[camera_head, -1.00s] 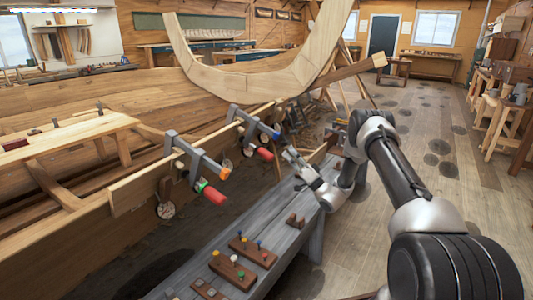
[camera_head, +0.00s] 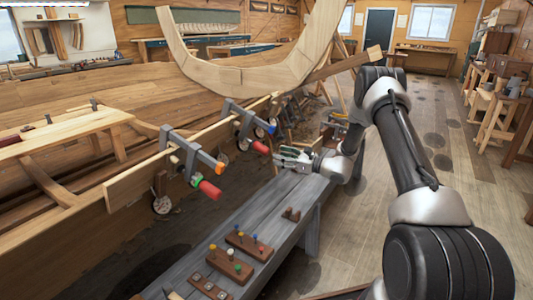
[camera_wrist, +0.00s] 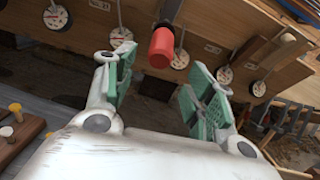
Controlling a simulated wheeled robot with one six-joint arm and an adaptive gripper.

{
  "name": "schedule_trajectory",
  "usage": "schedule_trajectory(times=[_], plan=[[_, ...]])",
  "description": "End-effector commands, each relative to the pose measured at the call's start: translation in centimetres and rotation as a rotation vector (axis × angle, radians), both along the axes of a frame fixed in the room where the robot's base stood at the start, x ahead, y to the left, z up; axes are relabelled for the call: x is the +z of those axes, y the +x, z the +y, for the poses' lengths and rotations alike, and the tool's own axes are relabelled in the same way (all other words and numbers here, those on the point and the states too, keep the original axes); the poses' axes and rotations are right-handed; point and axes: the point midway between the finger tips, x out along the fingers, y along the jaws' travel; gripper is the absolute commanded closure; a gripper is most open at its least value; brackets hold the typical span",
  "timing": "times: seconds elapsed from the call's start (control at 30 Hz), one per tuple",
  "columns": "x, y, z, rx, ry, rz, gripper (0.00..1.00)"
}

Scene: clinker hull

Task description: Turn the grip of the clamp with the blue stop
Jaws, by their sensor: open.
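Two clamps are fixed on the edge of the plank. The farther clamp (camera_head: 244,122) has a blue stop (camera_head: 271,128) at its bar end and a red grip (camera_head: 260,147). The nearer clamp (camera_head: 190,158) has an orange stop (camera_head: 221,168) and a red grip (camera_head: 209,189) with a green collar. My gripper (camera_head: 279,152) is open and empty, just right of the farther clamp's red grip. In the wrist view, a red grip (camera_wrist: 161,48) hangs ahead, between and beyond the open fingers (camera_wrist: 158,92). I see no contact.
A grey bench (camera_head: 205,240) runs below the clamps, bearing brown peg blocks (camera_head: 229,263) with coloured pegs. The plank (camera_head: 135,183) and hull lie to the left. Several round white discs (camera_wrist: 56,18) show along the wood in the wrist view. Open floor is at right.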

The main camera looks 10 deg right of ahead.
Motion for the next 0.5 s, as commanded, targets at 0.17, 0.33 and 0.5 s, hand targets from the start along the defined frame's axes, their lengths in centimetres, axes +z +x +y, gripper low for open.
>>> schedule_trajectory(times=[0.17, 0.33, 0.5], plan=[[0.0, 1.6, 2.0, 0.003, 0.005, 0.003, 0.45], [0.0, 3.5, 4.1, 0.002, 0.003, 0.001, 0.45], [0.0, 4.7, 5.4, 0.001, 0.003, 0.001, 0.45]])
